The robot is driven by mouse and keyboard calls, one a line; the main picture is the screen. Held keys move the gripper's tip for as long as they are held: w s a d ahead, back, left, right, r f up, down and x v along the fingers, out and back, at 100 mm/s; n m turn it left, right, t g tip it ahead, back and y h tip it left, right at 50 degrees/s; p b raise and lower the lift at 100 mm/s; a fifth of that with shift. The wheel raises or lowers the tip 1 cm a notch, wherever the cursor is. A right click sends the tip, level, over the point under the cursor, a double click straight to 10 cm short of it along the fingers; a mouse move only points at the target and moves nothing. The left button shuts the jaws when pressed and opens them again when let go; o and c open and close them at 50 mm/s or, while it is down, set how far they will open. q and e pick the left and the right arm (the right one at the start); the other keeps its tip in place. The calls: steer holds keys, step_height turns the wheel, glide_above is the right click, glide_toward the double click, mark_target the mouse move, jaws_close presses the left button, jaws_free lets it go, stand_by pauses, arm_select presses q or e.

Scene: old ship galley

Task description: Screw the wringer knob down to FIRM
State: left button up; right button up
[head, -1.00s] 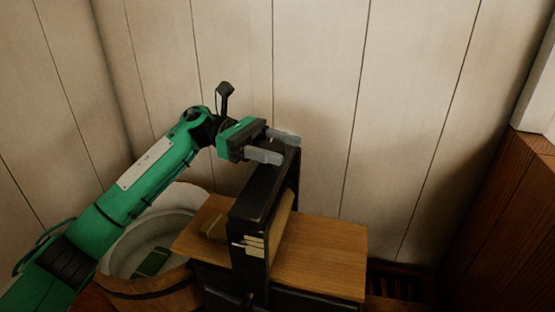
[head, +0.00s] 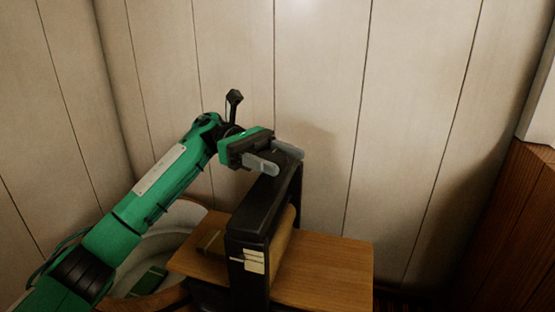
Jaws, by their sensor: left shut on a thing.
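The wringer (head: 259,215) is a black upright frame with a pale roller (head: 284,232) inside and a wooden board through it. A small pale label plate (head: 254,261) with a thin pointer beside it is on its near post; its marks are too small to read. My left gripper (head: 275,157) is at the top far end of the frame, its two grey fingers shut on the wringer knob. The knob is mostly hidden between the fingers, only a dark part showing. My right gripper is not in view.
A round tub (head: 182,219) with a green thing (head: 149,281) inside stands at left, below my left arm. The wooden board (head: 325,268) extends right of the wringer. A plank wall is close behind; reddish wood panelling (head: 515,235) is at right.

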arm_select(q)
steer(key=o, duration=1)
steer(key=shift+s+d, duration=0.1)
steer(key=shift+d, duration=0.05)
steer(key=shift+w+a, duration=0.2)
steer(key=shift+a, duration=0.05)
steer(key=shift+b+v, duration=0.7)
steer(key=shift+v, duration=5.9)
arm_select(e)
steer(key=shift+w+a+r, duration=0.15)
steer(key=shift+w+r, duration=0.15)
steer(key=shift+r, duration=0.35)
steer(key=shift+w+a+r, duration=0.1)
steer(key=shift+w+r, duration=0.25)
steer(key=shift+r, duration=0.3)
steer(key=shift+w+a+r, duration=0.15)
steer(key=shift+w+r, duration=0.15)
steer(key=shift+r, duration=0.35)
